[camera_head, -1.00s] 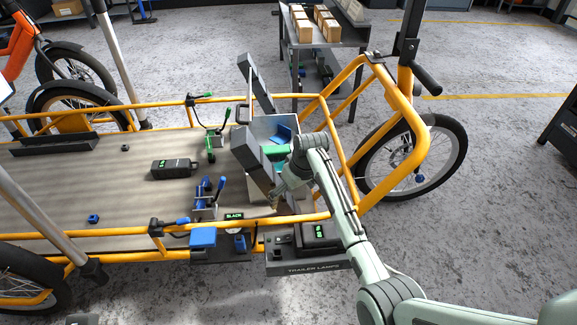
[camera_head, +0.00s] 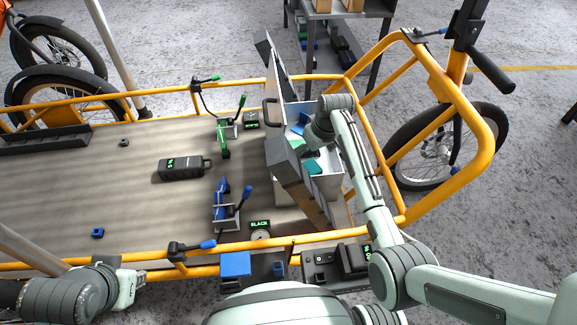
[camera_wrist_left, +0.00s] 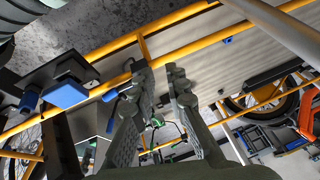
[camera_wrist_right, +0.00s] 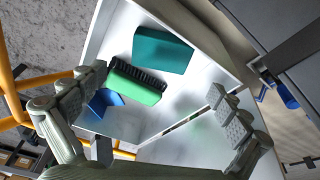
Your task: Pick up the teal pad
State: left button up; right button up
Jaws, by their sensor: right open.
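The teal pad (camera_wrist_right: 162,50) lies inside an open white-lined box (camera_wrist_right: 105,25) in the right wrist view. In the head view the teal pad (camera_head: 314,168) shows near the box's front end. A green brush (camera_wrist_right: 135,84) with dark bristles lies beside it, and a blue item (camera_wrist_right: 103,102) lies beyond the brush. My right gripper (camera_wrist_right: 155,85) is open and empty, pointing into the box, its fingers spread over the brush and just short of the pad. In the head view my right arm partly hides the box's contents. My left gripper (camera_wrist_left: 160,72) is open and empty.
The box's grey lid (camera_head: 275,70) stands up on its left side. The yellow cargo bike rail (camera_head: 390,150) runs along the right. The bed's left part is mostly clear.

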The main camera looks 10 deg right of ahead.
aim_at(306, 167)
jog(key=shift+w+a+f, duration=0.1)
jog(key=shift+f, duration=0.25)
jog(key=shift+b+x, duration=0.35)
jog(key=shift+x, duration=0.6)
jog(key=b+x, duration=0.1)
jog(key=x, duration=0.4)
jog(key=shift+b, duration=0.35)
pick_arm(q)
jog(key=w+d+r+m+t+h, duration=0.1)
jog(key=w+d+r+t+h, duration=0.2)
jog(key=w+d+r+t, duration=0.3)
jog(key=w+d, duration=0.3)
jog(key=shift+w, duration=0.35)
pick_arm(e)
jog(key=shift+c, duration=0.2)
jog(key=c, duration=1.1)
